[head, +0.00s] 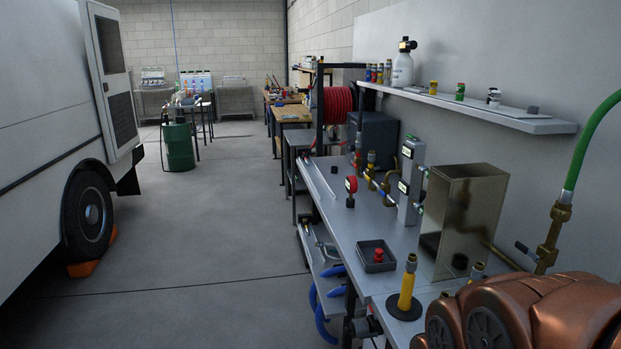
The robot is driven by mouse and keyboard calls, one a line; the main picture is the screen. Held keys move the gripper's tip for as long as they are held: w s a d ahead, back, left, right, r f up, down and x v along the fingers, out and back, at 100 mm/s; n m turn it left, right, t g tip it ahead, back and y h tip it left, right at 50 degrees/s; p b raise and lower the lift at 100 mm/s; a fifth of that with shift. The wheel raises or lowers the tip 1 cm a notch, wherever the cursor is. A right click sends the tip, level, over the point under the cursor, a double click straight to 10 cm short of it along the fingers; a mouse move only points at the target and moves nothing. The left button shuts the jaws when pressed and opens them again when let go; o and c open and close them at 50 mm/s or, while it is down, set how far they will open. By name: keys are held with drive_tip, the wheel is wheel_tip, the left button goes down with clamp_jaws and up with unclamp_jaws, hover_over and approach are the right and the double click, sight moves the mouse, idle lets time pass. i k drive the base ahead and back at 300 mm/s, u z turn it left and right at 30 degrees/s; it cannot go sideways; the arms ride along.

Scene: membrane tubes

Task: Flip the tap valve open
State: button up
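The tap valve (549,250) is a brass fitting at the right of the head view, near the right end of the workbench. A small lever (526,251) with a dark grip sticks out to its left and slopes down towards the brass body. A thick green hose (592,140) rises from the top of the fitting and curves off to the right. The lower end of the valve is partly hidden. My gripper is not visible in this view.
The metal workbench (340,217) carries a tall metal box (462,215) left of the valve, a yellow-handled tool (406,290) and a small black tray (375,256). A wall shelf (480,108) hangs above. A white van (50,130) stands left. The floor (215,215) between is clear.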

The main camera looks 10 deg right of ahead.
sight(519, 246)
drive_tip(key=z, duration=0.3)
drive_tip(key=k, duration=0.75)
drive_tip(key=z, duration=0.6)
drive_tip(key=k, duration=0.6)
drive_tip(key=u, duration=0.4)
drive_tip(key=i, duration=0.55)
drive_tip(key=u, duration=0.85)
drive_tip(key=i, duration=1.1)
drive_tip(key=z, duration=0.25)
